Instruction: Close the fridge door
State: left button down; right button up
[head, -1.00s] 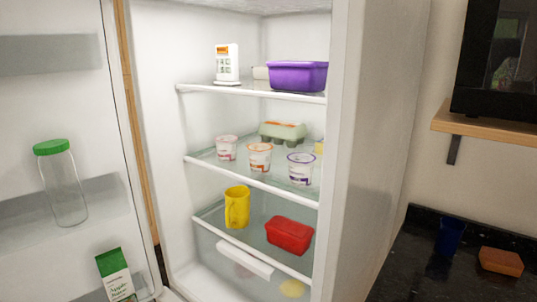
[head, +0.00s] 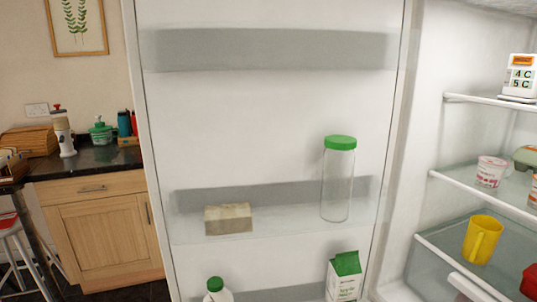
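The fridge door (head: 265,120) stands wide open in the middle of the head view, its inner side facing me. Its shelves hold a glass jar with a green lid (head: 338,185), a beige block (head: 229,218), a green and white carton (head: 345,277) and a white bottle with a green cap (head: 217,290). The open fridge (head: 430,110) is at the right, joined to the door along the door's right side. The door's left edge (head: 146,150) is its free edge. Neither of my grippers shows in this view.
Inside the fridge are a yellow mug (head: 482,239), a yogurt cup (head: 490,171) and a white thermometer (head: 520,77). Left of the door are a wooden cabinet (head: 95,225) with a dark countertop (head: 95,159) and a stool (head: 14,240).

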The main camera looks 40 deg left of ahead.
aim_at(235, 101)
jog(key=j+z, duration=0.2)
jog(key=j, duration=0.3)
jog(key=k+j+z, duration=0.15)
jog(key=j, duration=0.3)
jog(key=k+j+z, duration=0.2)
jog(key=j, duration=0.25)
jog(key=j+z, duration=0.2)
jog(key=j, duration=0.25)
jog(key=k+j+z, duration=0.2)
jog(key=j, duration=0.2)
jog(key=k+j+z, duration=0.15)
jog(key=j, duration=0.25)
jog(key=k+j+z, duration=0.2)
jog(key=k+j, duration=0.1)
jog(key=j, duration=0.1)
